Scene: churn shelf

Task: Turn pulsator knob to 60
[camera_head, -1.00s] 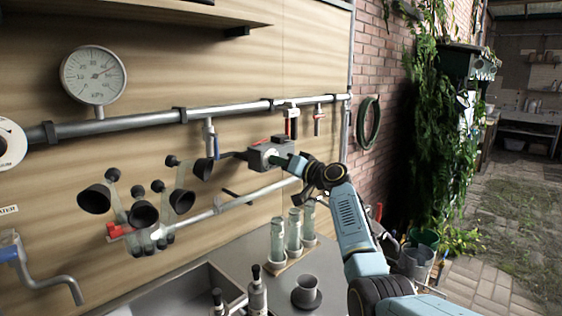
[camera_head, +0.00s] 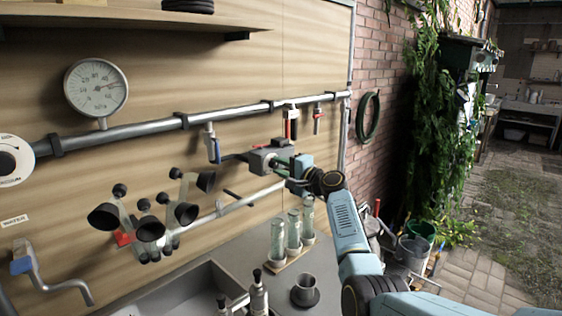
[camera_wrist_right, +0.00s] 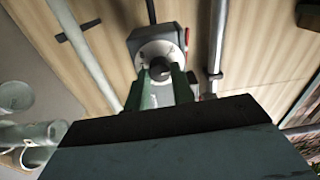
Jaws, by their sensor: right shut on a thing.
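The pulsator is a grey box (camera_head: 262,160) mounted below the pipe on the wooden wall. In the right wrist view its round pale dial face (camera_wrist_right: 158,52) carries a dark knob (camera_wrist_right: 160,68). My right gripper (camera_head: 284,164) reaches the front of the pulsator from the right. In the right wrist view its two green fingers (camera_wrist_right: 160,80) are shut on the knob, one on each side. The dial's numbers are too small to read, and the fingers hide part of the knob. My left gripper is not in view.
A pressure gauge (camera_head: 96,87) and a pipe (camera_head: 160,128) are on the wall. The milking cluster (camera_head: 150,228) hangs lower left. Glass tubes (camera_head: 293,230) stand in a rack on the counter below my right arm. A sink (camera_head: 195,291) lies at the front.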

